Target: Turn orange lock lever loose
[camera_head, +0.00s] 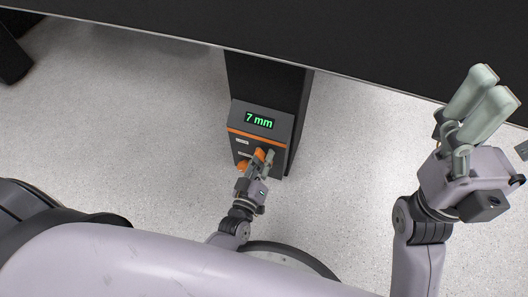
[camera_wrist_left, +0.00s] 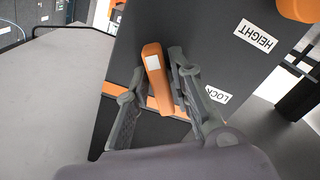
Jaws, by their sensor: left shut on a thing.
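The orange lock lever (camera_wrist_left: 155,75) stands out from the dark front of the instrument, near the label LOCK (camera_wrist_left: 217,95). It carries a small white square. My left gripper (camera_wrist_left: 150,85) is shut on the lever, with one finger on each side. In the head view my left gripper (camera_head: 265,160) is at the lower part of the box front and partly hides the lever (camera_head: 259,154). My right gripper (camera_head: 483,100) is raised at the right, away from the box; its fingers lie close together in the picture and their gap is unclear.
The instrument box (camera_head: 283,123) has a display (camera_head: 259,120) reading 7 mm and an orange stripe. An orange knob (camera_wrist_left: 298,8) is near the label HEIGHT (camera_wrist_left: 255,36). A large black surface (camera_head: 300,35) spans the top. Speckled floor (camera_head: 140,110) is clear on both sides.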

